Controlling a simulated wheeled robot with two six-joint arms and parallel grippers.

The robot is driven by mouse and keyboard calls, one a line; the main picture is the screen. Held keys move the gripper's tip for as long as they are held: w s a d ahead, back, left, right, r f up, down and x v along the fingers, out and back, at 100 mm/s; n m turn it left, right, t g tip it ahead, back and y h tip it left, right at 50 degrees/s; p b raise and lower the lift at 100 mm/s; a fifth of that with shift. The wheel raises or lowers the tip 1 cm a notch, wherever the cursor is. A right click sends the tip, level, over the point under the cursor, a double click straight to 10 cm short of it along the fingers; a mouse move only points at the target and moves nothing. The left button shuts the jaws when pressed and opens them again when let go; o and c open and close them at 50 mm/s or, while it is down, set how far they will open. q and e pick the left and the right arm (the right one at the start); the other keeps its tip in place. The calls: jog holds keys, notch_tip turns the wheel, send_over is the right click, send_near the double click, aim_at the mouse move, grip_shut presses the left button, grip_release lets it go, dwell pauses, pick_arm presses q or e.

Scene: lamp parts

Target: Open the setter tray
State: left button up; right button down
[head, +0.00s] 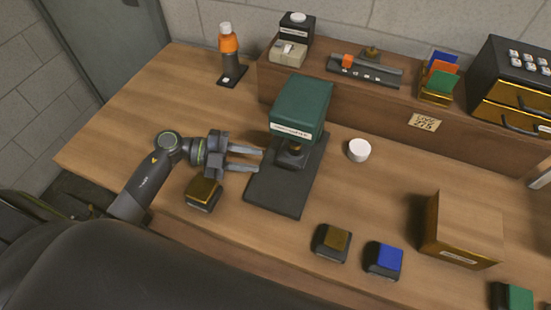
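A device with a dark green top (300,112) and a pale label on its front stands on a flat black base plate (273,197) in the middle of the table. A dark round part (290,152) sits under the green top. I cannot tell which part is the setter tray; the label is too small to read. My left gripper (259,161) comes in from the left, its two fingers parted and empty, pointing at the device's left side. I cannot tell whether the fingertips touch it. My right gripper is not in view.
A brown-topped block (203,193) lies just below my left gripper. A white round piece (359,150) is right of the device. Another brown-topped block (332,241), a blue-topped block (384,259) and a wooden box (463,228) stand at front right. A black cabinet with gold drawers (510,114) is back right.

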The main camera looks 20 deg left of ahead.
aim_at(279, 163)
pick_arm(q)
jog(key=p+x, duration=0.1)
jog(key=x, duration=0.5)
jog(key=shift+w+d, duration=0.15)
jog(key=shift+d, duration=0.2)
grip_shut()
